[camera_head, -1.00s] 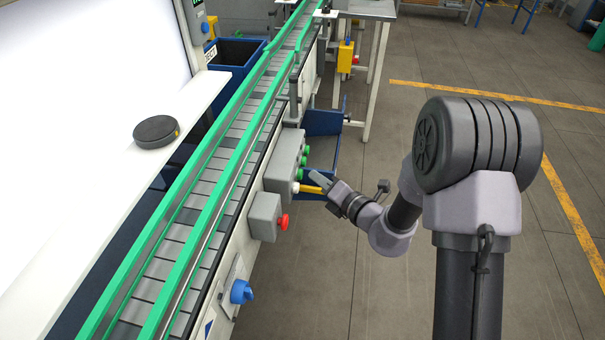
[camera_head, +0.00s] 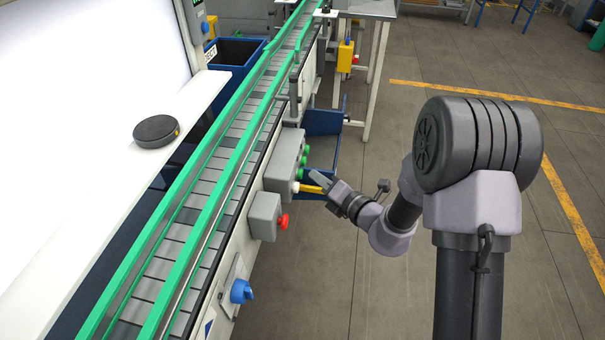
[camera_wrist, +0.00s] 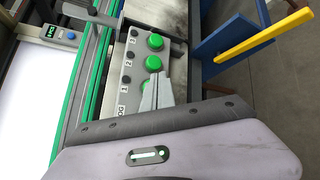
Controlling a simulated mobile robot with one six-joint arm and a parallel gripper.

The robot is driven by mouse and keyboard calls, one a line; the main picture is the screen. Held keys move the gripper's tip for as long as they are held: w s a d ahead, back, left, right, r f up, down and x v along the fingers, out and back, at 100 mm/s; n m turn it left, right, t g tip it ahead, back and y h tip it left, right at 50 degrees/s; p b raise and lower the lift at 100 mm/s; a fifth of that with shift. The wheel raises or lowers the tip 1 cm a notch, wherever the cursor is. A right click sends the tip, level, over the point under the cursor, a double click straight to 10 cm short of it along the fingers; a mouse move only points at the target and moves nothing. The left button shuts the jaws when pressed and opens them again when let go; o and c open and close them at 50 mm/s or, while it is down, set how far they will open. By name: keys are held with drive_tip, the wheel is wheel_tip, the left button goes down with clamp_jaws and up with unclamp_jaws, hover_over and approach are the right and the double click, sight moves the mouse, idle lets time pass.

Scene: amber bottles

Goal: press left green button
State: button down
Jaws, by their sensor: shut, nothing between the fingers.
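A grey control box (camera_head: 283,160) on the conveyor's side carries a row of green buttons. In the wrist view two green buttons (camera_wrist: 155,41) (camera_wrist: 153,63) show whole beside the marks 3 and 2. Beside the mark 1, only a sliver of a third green button (camera_wrist: 145,86) shows at the edge of my fingers. That end button (camera_head: 299,174) is nearest the camera in the head view. My gripper (camera_head: 315,175) is shut and empty, its tips just in front of this end of the box. The fingers (camera_wrist: 158,80) hide most of that button; I cannot tell whether they touch it.
A red button (camera_head: 283,221) on a smaller grey box and a blue knob (camera_head: 241,291) lie nearer along the conveyor (camera_head: 190,225). The floor to the right is open.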

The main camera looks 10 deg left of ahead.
drive_tip(key=shift+a, duration=0.1)
idle(0.7)
drive_tip(key=shift+a, duration=0.35)
